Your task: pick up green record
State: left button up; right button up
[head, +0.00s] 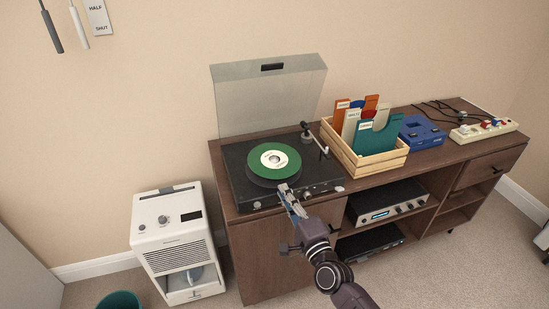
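The green record (274,161) with a white label lies flat on the platter of a black turntable (240,183). The turntable's clear lid (268,97) stands raised behind it. My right gripper (285,188) comes in from the front, over the turntable's front edge, with its tips just in front of the record's near edge. Whether the tips touch the record, and how far apart the fingers are, is too small to tell. My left gripper is out of view.
The tonearm (314,137) stands right of the record. A wooden crate (366,164) of record sleeves, a blue device (421,133) and a power strip (484,130) sit further right on the wooden cabinet (278,249). A white dehumidifier-like appliance (172,238) stands left of the cabinet.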

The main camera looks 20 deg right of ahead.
aim_at(276, 188)
jog(key=w, duration=0.4)
jog(key=w+a, duration=0.1)
jog(key=w, duration=0.1)
jog(key=shift+w, duration=0.35)
jog(key=shift+c, duration=0.3)
grip_shut()
